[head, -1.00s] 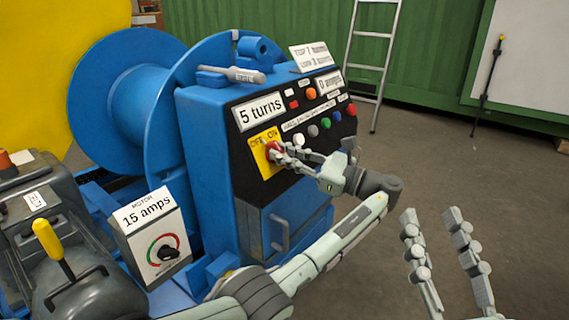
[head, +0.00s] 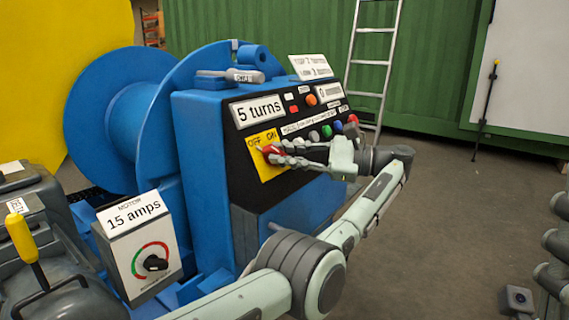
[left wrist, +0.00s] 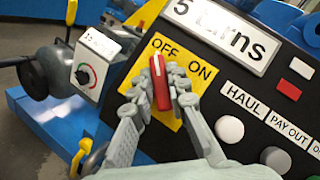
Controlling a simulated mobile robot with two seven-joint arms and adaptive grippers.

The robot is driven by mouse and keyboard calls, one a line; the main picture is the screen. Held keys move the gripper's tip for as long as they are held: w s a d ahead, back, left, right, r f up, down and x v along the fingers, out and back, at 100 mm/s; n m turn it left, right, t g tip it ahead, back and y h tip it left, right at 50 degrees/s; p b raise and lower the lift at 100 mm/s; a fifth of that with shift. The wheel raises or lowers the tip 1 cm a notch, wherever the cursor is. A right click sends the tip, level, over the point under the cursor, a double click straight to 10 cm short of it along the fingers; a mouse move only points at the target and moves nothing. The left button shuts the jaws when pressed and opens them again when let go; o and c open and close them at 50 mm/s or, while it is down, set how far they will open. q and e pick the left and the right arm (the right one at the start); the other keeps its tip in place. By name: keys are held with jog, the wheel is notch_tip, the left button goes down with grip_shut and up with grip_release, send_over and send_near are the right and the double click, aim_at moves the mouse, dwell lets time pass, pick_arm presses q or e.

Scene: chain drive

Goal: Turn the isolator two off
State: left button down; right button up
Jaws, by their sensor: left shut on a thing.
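The isolator is a red handle (head: 270,153) on a yellow plate (head: 268,172) marked OFF and ON, on the black front panel of the blue machine. No number for it can be read. In the left wrist view the red handle (left wrist: 160,82) has its white-marked end near the word OFF. My left gripper (left wrist: 157,92) is shut on the handle, with one finger on each side; it also shows at the panel in the head view (head: 283,155). My right gripper (head: 540,262) is cut off by the right edge, its fingers apart, far from the panel.
The panel has a "5 turns" display (head: 258,109) above the plate and several coloured buttons to its right. A motor box (head: 140,245) reading 15 amps stands lower left, near a yellow-handled lever (head: 22,238). The floor right of the machine is clear.

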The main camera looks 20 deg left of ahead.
pick_arm(q)
jog(key=shift+f, duration=0.1)
dwell(0.4)
jog(key=c, duration=1.5)
grip_release()
notch_tip(320, 180, up, 10)
jog(key=shift+r, duration=0.1)
